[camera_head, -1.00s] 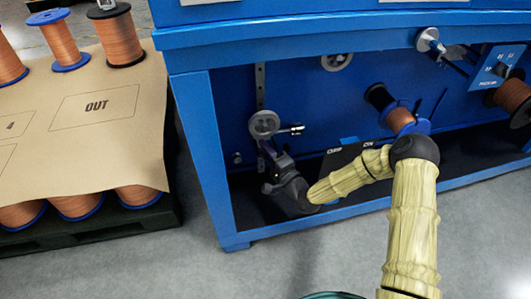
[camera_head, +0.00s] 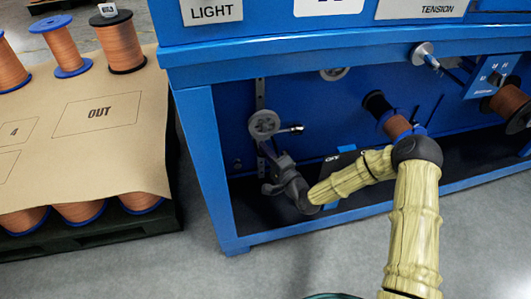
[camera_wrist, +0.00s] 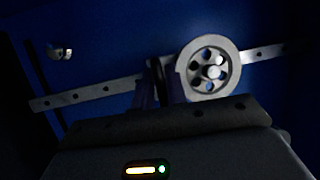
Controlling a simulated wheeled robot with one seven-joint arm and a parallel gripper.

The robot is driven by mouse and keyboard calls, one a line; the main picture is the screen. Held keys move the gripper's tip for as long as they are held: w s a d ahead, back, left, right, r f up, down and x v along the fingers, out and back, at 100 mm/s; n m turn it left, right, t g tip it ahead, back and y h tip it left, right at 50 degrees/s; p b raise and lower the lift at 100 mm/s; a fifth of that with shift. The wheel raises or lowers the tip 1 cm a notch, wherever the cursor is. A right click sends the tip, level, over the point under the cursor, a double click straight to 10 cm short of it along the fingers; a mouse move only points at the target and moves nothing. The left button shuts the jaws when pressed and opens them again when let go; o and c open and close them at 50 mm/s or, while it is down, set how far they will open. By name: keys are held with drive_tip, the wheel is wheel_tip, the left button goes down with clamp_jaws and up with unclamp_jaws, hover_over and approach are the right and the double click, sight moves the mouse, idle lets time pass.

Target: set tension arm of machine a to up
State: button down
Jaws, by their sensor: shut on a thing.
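The blue machine (camera_head: 200,150) fills the middle and right of the head view. In its open lower bay, a grey spoked pulley wheel (camera_head: 264,124) sits on a pale perforated metal strip (camera_head: 260,93), which runs upright there. My gripper (camera_head: 268,150) is just below the wheel, shut on the tension arm. In the wrist view, my fingers (camera_wrist: 160,88) close beside the spoked wheel (camera_wrist: 209,68), at the perforated strip (camera_wrist: 88,93). The fingers and dim light hide the gripped part, so its exact outline cannot be told.
Copper spools (camera_head: 398,125) are mounted in the bay to the right, with another pulley (camera_head: 422,52) above. A short rod (camera_head: 290,129) sticks out beside the wheel. At left, a cardboard-covered pallet (camera_head: 75,150) holds several spools. Grey floor lies free in front.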

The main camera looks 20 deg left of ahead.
wheel_tip(320, 180, up, 17)
drive_tip(key=p, duration=1.1)
drive_tip(key=shift+s+a, duration=0.1)
drive_tip(key=shift+a, duration=0.05)
drive_tip(key=c, duration=1.5)
unclamp_jaws()
drive_tip(key=shift+c, duration=0.2)
drive_tip(key=shift+f, duration=0.1)
drive_tip(key=p+v, duration=0.4)
drive_tip(key=v, duration=1.3)
drive_tip(key=shift+d+f, duration=0.1)
drive_tip(key=shift+d, duration=0.15)
